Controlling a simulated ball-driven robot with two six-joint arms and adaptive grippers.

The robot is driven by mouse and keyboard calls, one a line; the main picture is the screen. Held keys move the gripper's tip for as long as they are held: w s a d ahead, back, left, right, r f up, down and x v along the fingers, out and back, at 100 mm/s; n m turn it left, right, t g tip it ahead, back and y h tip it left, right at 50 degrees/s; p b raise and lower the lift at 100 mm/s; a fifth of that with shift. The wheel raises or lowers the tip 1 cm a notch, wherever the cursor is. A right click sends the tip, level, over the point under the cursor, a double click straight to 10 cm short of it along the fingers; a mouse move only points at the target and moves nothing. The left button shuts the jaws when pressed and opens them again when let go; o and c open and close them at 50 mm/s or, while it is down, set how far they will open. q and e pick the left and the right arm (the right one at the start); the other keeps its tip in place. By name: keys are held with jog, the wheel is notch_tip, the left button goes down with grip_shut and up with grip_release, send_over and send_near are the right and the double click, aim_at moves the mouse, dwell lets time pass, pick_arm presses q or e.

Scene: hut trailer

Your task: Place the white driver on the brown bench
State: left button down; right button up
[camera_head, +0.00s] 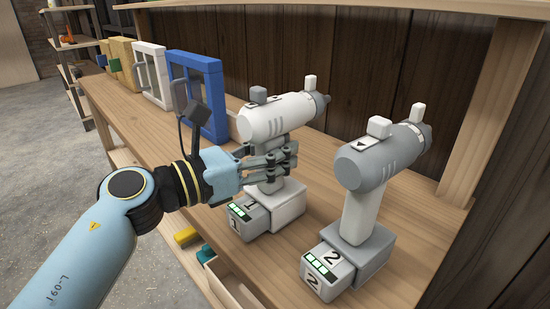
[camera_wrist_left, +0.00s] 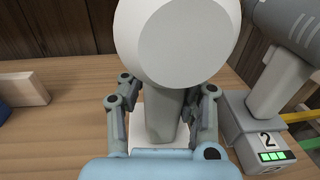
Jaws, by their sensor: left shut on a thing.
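The white driver (camera_head: 278,120) stands upright on the brown bench (camera_head: 128,110), its battery base marked 1 at the front. My left gripper (camera_head: 280,163) is shut on the driver's handle, just below its white body. In the left wrist view the driver (camera_wrist_left: 165,112) fills the middle, with the fingers of the left gripper (camera_wrist_left: 162,108) on both sides of its handle. I cannot tell whether the base is pressed on the bench or slightly above it. My right gripper is not in view.
A grey driver (camera_head: 366,185) marked 2 stands on the bench just right of the white one. Blue (camera_head: 207,90) and white (camera_head: 152,75) frames stand farther left along the back. A wooden post (camera_head: 490,120) rises at right. An open drawer (camera_head: 235,290) shows below the bench edge.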

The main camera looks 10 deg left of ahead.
pick_arm(q)
jog(key=shift+f, duration=0.15)
jog(key=c, duration=1)
grip_release()
jog(key=shift+f, duration=0.1)
jog(key=shift+o, duration=0.2)
jog(key=b+v, duration=0.2)
jog(key=v, duration=1)
